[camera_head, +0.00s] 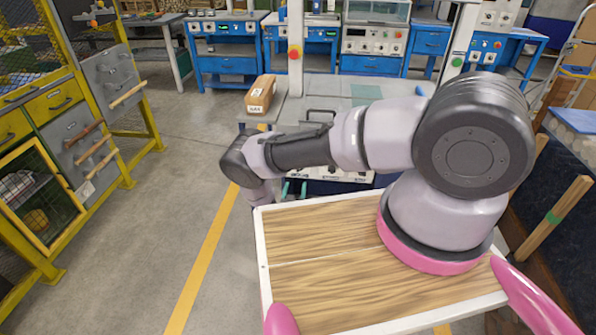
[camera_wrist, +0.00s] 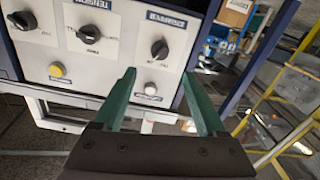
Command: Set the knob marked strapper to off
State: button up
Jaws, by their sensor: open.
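In the wrist view, a white control panel (camera_wrist: 120,57) carries black rotary knobs. The right-hand knob (camera_wrist: 159,49) sits under a blurred label (camera_wrist: 166,19) that seems to read strapper. Its pointer direction and the small position marks are too blurred to tell. My gripper (camera_wrist: 160,74) has two green fingers spread apart. Their tips appear just below this knob in the picture, with the knob between their lines, and nothing is held. In the head view, the panel front (camera_head: 335,187) shows partly behind my arm, and the green fingers (camera_head: 296,189) show small beside it.
A middle knob (camera_wrist: 88,34) under a tension label, a left knob (camera_wrist: 20,20), a yellow button (camera_wrist: 56,70) and a white button (camera_wrist: 150,88) share the panel. Open floor (camera_head: 190,140) lies to the left.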

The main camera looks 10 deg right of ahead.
jog(key=x, duration=1)
jog(key=shift+w, duration=0.35)
jog(key=shift+d, duration=0.15)
grip_shut()
